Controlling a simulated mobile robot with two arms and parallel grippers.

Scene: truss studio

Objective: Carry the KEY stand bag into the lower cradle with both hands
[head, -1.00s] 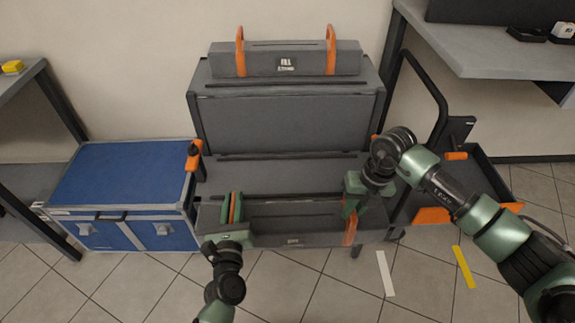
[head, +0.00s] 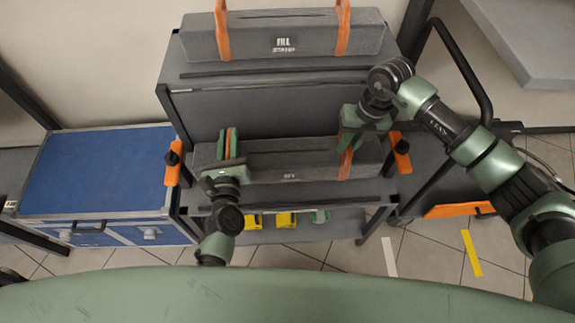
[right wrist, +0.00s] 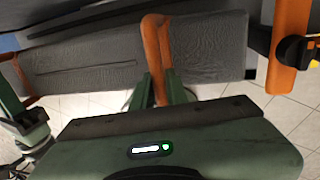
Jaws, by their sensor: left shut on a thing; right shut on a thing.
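The KEY stand bag (head: 290,172) is a long grey bag with orange straps, its label too small to read. It lies level between the lower cradle's orange side clamps (head: 173,166). Whether it touches the cradle (head: 189,205) is hidden. My left gripper (head: 228,150) is shut on its left strap. My right gripper (head: 350,140) is shut on its right strap. In the right wrist view, the fingers (right wrist: 160,88) close on the orange strap over the grey bag (right wrist: 205,50).
A second grey bag marked FILL (head: 235,40) sits on the upper level. Yellow items (head: 286,219) lie on the shelf below. A blue case (head: 100,170) stands at left, a dark cart with an orange edge (head: 459,211) at right.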

